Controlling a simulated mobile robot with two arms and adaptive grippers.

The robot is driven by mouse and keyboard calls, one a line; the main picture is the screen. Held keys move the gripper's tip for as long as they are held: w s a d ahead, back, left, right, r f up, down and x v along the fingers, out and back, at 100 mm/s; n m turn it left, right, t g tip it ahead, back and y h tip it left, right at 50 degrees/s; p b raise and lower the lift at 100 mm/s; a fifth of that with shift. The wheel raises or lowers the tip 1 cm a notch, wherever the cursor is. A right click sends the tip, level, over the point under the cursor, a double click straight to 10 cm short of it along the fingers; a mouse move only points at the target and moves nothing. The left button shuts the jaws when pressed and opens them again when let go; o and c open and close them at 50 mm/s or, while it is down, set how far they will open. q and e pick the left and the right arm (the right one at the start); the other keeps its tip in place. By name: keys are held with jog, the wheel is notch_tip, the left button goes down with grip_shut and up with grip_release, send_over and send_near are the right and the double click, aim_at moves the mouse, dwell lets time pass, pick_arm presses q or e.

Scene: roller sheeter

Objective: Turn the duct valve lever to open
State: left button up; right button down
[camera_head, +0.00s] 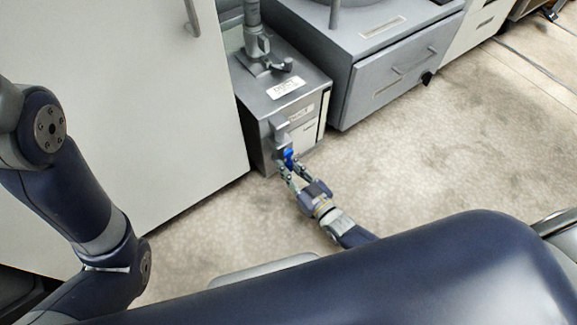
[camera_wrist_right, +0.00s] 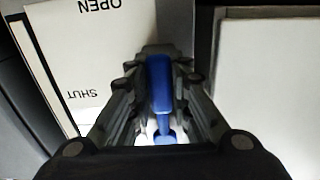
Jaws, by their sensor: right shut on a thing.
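The duct valve lever (camera_head: 288,154) is a small blue handle on the front of a low grey box (camera_head: 285,90). In the right wrist view the blue lever (camera_wrist_right: 160,92) lies between the fingers, pointing lengthwise along them. My right gripper (camera_head: 289,163) is shut on the lever. A white label (camera_wrist_right: 72,45) beside the fingers reads OPEN at one end and SHUT at the other, upside down in this view. The lever's pivot is hidden by the gripper. My left arm (camera_head: 75,190) comes in at the left; its gripper is out of the frame.
A white cabinet (camera_head: 120,110) stands left of the grey box. A grey drawer unit (camera_head: 400,75) stands to its right. A pipe (camera_head: 255,40) rises from the box top. The speckled floor (camera_head: 430,150) in front is clear.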

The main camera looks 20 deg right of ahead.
jog(key=shift+s+a, duration=0.1)
jog(key=c, duration=1.5)
grip_release()
jog(key=shift+o, duration=0.2)
jog(key=v, duration=1.2)
